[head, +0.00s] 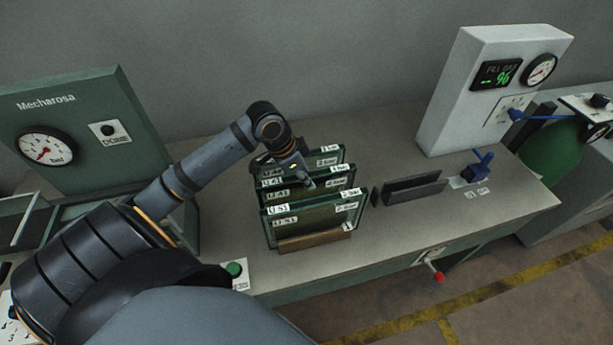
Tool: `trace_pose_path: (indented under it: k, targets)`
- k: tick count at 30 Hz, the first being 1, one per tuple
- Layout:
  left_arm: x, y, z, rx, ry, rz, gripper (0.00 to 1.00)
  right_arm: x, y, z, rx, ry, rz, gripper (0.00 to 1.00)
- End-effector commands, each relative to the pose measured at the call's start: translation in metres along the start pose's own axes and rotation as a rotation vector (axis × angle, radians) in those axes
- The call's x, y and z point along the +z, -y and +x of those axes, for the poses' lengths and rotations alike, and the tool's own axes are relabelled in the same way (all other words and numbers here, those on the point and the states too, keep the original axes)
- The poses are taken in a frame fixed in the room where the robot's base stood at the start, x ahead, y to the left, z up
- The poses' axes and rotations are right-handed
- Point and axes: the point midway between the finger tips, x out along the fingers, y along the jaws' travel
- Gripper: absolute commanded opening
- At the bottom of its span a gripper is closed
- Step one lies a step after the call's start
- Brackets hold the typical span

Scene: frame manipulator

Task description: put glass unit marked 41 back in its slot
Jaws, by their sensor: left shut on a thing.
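Several upright glass panes with dark green edges stand one behind another in a wooden rack (315,241) at the middle of the bench. White labels show on their top corners. The glass unit whose label seems to read 41 (315,196) is in the middle of the row, behind the front pane (318,218). My left gripper (306,183) reaches in from the left, above the panes, and is shut on the top edge of a glass unit among them. The fingertips are small, and which pane they hold is hard to tell. My right gripper is not in view.
A dark slotted holder (414,188) and a blue clamp (480,165) lie right of the rack. A white gauge box (487,88) stands behind them. A green panel with a dial (75,140) is at left. A green button (234,269) is near the front edge.

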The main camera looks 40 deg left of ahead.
Motion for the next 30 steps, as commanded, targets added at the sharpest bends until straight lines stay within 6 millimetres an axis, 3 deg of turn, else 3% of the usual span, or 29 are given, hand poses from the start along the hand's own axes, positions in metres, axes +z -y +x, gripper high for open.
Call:
trace_pose_path:
  k: [12, 13, 18, 27, 30]
  targets:
    - [0.0007, 0.0, 0.0035, -0.001, -0.003, 0.0, 0.0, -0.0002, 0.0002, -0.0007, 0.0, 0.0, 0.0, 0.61]
    - [0.0008, -0.0001, 0.0036, 0.0, -0.003, 0.0, 0.21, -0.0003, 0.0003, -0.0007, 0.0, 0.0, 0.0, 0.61]
    - [0.0011, -0.0001, 0.0037, 0.0, -0.002, 0.0, 0.45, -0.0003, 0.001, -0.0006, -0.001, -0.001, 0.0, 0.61]
    - [0.0022, 0.0001, 0.0041, 0.001, 0.002, -0.001, 0.47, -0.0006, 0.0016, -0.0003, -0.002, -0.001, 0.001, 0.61]
    - [-0.0014, 0.001, -0.0038, -0.003, 0.001, 0.002, 0.47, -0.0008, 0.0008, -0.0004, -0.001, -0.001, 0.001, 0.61]
